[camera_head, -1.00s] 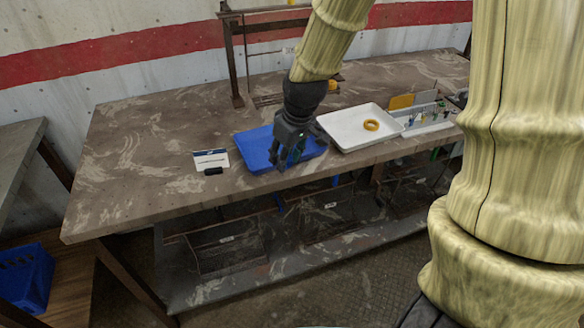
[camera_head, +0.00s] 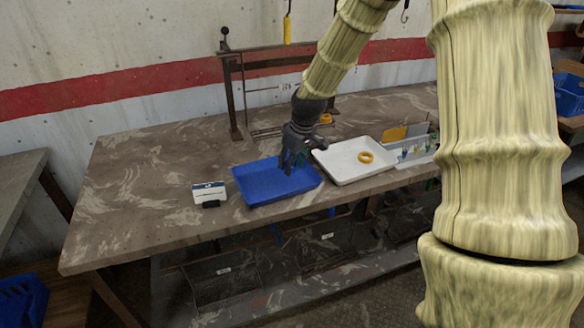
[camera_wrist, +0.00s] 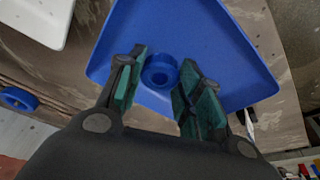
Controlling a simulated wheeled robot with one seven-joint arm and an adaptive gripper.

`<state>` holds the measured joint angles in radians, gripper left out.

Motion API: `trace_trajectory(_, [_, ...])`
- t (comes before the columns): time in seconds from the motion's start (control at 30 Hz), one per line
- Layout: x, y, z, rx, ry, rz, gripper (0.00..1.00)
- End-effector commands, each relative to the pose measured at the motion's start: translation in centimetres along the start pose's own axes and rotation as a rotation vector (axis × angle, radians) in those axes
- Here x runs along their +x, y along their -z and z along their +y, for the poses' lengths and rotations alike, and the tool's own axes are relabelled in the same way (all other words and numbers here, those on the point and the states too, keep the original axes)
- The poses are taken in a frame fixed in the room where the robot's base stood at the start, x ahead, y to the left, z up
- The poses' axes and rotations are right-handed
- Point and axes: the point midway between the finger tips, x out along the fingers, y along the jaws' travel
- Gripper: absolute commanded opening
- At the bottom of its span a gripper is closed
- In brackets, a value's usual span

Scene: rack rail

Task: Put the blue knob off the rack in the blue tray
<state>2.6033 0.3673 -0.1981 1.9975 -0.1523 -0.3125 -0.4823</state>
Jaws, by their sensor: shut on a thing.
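The blue tray (camera_head: 258,189) lies on the workbench, and its flat floor shows in the wrist view (camera_wrist: 190,30). My gripper (camera_head: 290,170) is over the back right part of the tray, pointing down. In the wrist view its green-padded fingers (camera_wrist: 162,62) are on both sides of the round blue knob (camera_wrist: 160,72), shut on it. The knob has a dark hollow in its middle and shows against the tray floor. I cannot tell whether it touches the floor. In the head view the knob is hidden by the fingers.
A dark metal rack (camera_head: 233,95) stands behind. Another blue ring (camera_wrist: 18,98) shows at the wrist view's left edge.

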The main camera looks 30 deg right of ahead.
Motion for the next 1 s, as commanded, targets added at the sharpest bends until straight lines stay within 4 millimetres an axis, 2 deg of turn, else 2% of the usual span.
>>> trace_trajectory(0.27, [0.8, 0.3, 0.8, 0.001, 0.001, -0.002, 0.12])
trace_trajectory(0.53, [3.4, -0.5, 0.7, 0.002, 0.001, -0.002, 0.12])
trace_trajectory(0.97, [3.9, -0.6, 0.7, 0.001, 0.0, -0.001, 0.12])
trace_trajectory(1.0, [3.9, -0.6, 0.7, 0.001, 0.0, 0.0, 0.41])
